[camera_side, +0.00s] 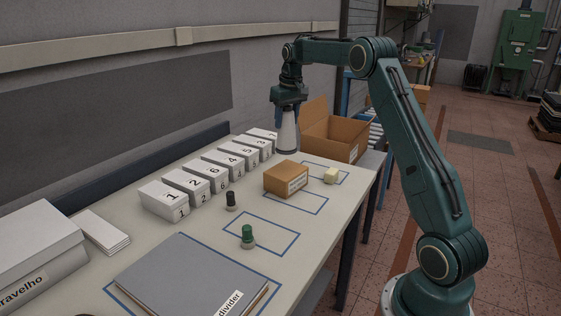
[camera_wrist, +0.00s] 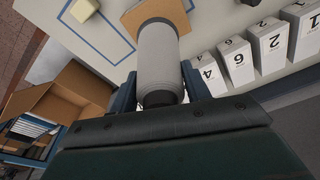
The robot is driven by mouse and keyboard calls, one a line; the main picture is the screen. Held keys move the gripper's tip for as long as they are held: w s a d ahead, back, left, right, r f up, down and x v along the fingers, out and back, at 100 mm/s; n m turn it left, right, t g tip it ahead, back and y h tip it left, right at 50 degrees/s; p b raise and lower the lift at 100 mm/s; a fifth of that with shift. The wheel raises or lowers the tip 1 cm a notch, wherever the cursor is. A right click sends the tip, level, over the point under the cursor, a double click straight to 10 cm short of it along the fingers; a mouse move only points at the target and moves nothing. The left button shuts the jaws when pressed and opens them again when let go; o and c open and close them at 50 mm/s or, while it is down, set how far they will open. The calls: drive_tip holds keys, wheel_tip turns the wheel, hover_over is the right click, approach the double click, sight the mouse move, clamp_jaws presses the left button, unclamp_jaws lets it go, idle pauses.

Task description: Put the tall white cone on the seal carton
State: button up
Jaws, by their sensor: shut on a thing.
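The tall white cone (camera_side: 288,134) is upright in my gripper (camera_side: 287,112), whose jaws are shut on its upper part. The cone hangs beyond the small brown carton in the side view; its gap to the table is hard to judge. In the wrist view the pale cone (camera_wrist: 158,55) sits between the two blue fingers of my gripper (camera_wrist: 158,88), its dark end nearest the wrist. The brown carton (camera_side: 281,176), likely the seal carton, lies closed on the table with a white label too small to read. In the wrist view the carton (camera_wrist: 140,14) is partly hidden by the cone.
Numbered white boxes (camera_side: 206,175) line the back of the table. An open cardboard box (camera_side: 335,137) stands beyond the right edge. A cream block (camera_side: 331,176), a black-topped piece (camera_side: 230,200), a green-topped piece (camera_side: 247,236) and a grey binder (camera_side: 187,280) are on the table.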

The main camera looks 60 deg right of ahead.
sight(289, 108)
wheel_tip(289, 108, down, 7)
idle(0.8)
drive_tip(key=o, duration=1.5)
drive_tip(key=shift+f, duration=0.1)
drive_tip(key=shift+c, duration=0.2)
drive_tip(key=r, duration=0.4)
drive_tip(key=s+r, duration=0.1)
drive_tip(key=r, duration=0.7)
drive_tip(key=shift+s+a, duration=0.3)
drive_tip(key=shift+r, duration=0.15)
drive_tip(key=shift+a, duration=0.15)
